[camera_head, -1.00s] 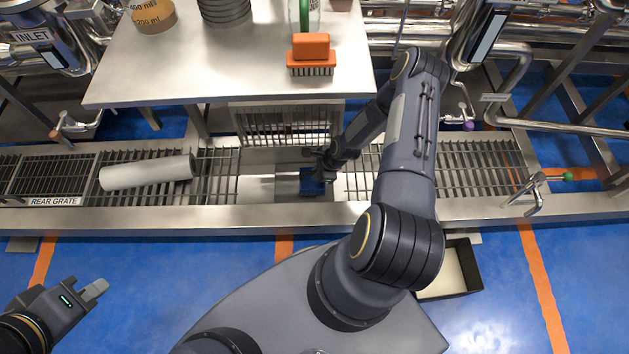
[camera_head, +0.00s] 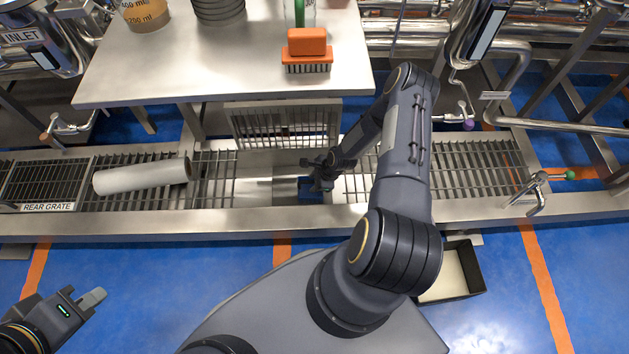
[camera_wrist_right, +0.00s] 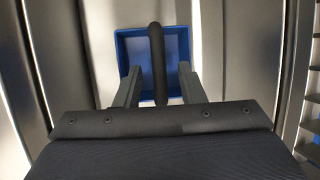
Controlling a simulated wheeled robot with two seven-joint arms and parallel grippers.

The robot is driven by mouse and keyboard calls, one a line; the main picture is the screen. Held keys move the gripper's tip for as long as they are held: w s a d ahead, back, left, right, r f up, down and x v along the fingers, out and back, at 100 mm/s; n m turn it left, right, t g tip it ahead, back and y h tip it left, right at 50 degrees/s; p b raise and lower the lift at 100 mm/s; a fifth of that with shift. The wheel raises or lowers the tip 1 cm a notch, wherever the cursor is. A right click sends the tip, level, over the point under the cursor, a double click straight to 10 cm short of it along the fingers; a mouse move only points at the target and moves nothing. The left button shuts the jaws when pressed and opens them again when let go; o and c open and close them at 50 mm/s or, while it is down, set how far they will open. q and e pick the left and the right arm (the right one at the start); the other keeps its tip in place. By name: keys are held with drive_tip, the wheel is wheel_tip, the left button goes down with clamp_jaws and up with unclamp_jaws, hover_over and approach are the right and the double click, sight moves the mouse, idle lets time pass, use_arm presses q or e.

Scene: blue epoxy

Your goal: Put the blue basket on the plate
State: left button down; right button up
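The blue basket (camera_head: 309,195) sits down in the gap of the grated steel trough, partly hidden by my right gripper (camera_head: 318,178). In the right wrist view the basket (camera_wrist_right: 126,62) lies beneath the gripper. Its dark upright handle (camera_wrist_right: 157,50) stands between the two fingers (camera_wrist_right: 158,88), with a gap visible on each side. My right gripper is open around the handle. My left gripper (camera_head: 93,299) is at the lower left, far from the basket; its finger opening is not clear.
A steel table (camera_head: 210,65) stands behind the trough, with an orange brush (camera_head: 307,48) near its right side. A white roll (camera_head: 140,176) lies on the left grate. A small open box (camera_head: 455,275) is on the blue floor. Steel pipes run at the right.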

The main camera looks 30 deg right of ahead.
drive_tip(key=shift+s+d+r+p, duration=0.1)
drive_tip(key=shift+r+p, duration=0.25)
drive_tip(key=shift+r, duration=0.15)
drive_tip(key=p+v, duration=0.3)
drive_tip(key=v, duration=0.8)
drive_tip(key=shift+p, duration=0.4)
drive_tip(key=shift+s+r, duration=0.1)
